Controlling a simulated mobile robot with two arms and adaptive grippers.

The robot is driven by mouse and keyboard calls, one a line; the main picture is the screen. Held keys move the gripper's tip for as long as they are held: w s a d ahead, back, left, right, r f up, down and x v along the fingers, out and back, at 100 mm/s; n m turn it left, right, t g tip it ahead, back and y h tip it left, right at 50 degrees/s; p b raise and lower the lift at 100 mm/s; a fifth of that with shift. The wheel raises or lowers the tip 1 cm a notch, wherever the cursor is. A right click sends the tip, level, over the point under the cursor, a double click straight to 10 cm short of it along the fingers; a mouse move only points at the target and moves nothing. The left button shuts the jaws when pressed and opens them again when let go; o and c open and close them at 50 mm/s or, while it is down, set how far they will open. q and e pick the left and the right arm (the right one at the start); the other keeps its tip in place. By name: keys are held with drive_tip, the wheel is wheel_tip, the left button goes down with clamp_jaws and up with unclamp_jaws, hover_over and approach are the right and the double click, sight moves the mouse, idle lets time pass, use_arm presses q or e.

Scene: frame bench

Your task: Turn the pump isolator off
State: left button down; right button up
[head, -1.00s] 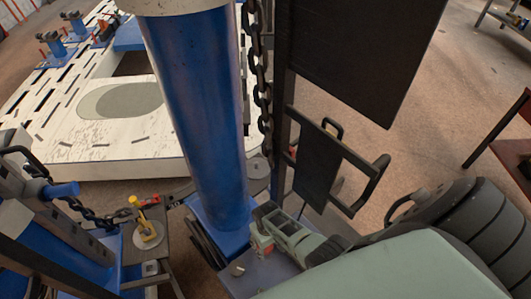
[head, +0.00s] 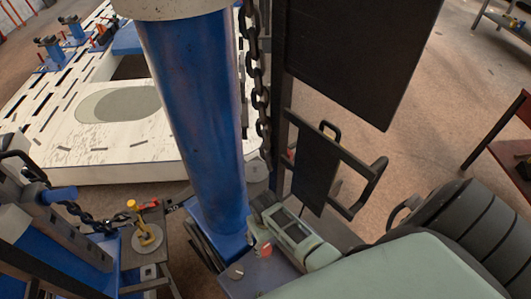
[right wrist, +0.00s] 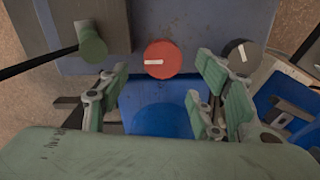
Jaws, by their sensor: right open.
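A round red knob (right wrist: 162,59) with a short white mark lying across it is on a grey panel (right wrist: 205,20) in the right wrist view. No readable label shows whether it is the pump isolator. My right gripper (right wrist: 165,95) is open and empty, its green-padded fingers spread to the left and right, just below the knob in the picture. The fingers do not appear to grip it. In the head view my right gripper (head: 272,222) is over the low panel (head: 262,280) at the foot of the blue column. My left gripper is not in view.
A black knob (right wrist: 243,53) with a white mark is right of the red one; a green knob (right wrist: 92,42) is left. A blue column (head: 195,110), a hanging chain (head: 258,95) and a dark frame (head: 318,170) stand close by.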

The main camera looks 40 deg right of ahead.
sight(266, 248)
drive_tip(key=shift+r, duration=2.6)
